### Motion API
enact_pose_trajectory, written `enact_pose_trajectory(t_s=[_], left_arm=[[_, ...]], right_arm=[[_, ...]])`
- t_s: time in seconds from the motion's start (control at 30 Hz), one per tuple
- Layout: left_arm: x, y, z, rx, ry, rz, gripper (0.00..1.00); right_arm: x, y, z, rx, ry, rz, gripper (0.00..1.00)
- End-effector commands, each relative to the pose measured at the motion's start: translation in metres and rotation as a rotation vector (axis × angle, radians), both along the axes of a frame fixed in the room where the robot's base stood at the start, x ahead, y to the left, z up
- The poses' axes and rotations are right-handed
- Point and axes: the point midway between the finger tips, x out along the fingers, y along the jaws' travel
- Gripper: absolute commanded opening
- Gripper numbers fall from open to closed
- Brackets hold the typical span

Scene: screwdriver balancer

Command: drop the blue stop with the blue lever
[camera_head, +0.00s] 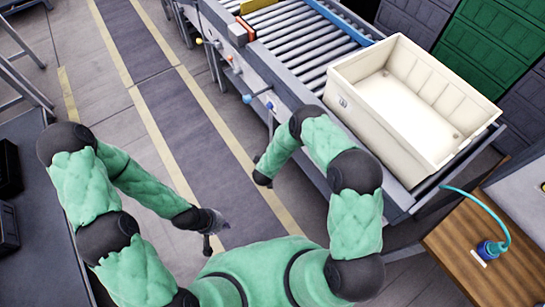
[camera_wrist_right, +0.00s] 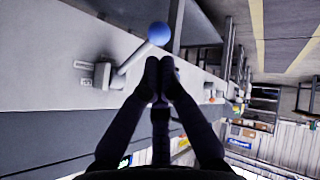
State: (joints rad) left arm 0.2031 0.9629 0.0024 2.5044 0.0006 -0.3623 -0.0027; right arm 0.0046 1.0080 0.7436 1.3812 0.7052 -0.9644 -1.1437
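The blue stop (camera_head: 340,21) is a blue bar lying across the conveyor's rollers, just behind the cream crate; its height above them is hard to judge. The blue lever (camera_head: 247,98) has a round blue knob on a grey rod, on the conveyor's side. In the right wrist view the blue knob (camera_wrist_right: 159,33) is just beyond my right gripper (camera_wrist_right: 159,64), whose fingertips are together, with nothing between them. In the head view my right gripper (camera_head: 262,179) is below the lever. My left gripper (camera_head: 210,236) hangs over the floor, its fingers too small to read.
The cream crate (camera_head: 347,119) stands empty on the conveyor's near end. Other levers with yellow (camera_head: 199,41) and red knobs are farther along its side. A wooden table (camera_head: 451,242) with a blue device is at right. The striped floor is clear.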

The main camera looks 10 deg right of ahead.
Motion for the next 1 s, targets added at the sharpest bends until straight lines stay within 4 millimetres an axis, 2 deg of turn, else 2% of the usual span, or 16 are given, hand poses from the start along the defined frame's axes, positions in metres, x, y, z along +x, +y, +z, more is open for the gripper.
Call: enact_pose_trajectory(t_s=[0.03,0.1,0.4,0.6,1.0], left_arm=[[0.0,0.0,0.004,0.0,0.0,0.0,0.0],[0.0,0.0,0.007,0.0,0.0,0.0,0.0],[0.0,0.0,0.016,0.0,0.0,0.0,0.0],[0.0,0.0,0.017,0.0,0.0,-0.001,0.0],[0.0,0.0,0.017,0.0,0.0,-0.001,0.0]], right_arm=[[-0.011,0.009,0.005,-0.001,0.006,0.008,0.0],[-0.022,0.018,0.01,-0.001,0.006,0.008,0.0],[-0.056,0.044,0.029,-0.001,0.003,0.006,0.0],[-0.065,0.05,0.033,0.0,0.004,0.003,0.0],[-0.065,0.05,0.033,0.0,0.004,0.003,0.0]])
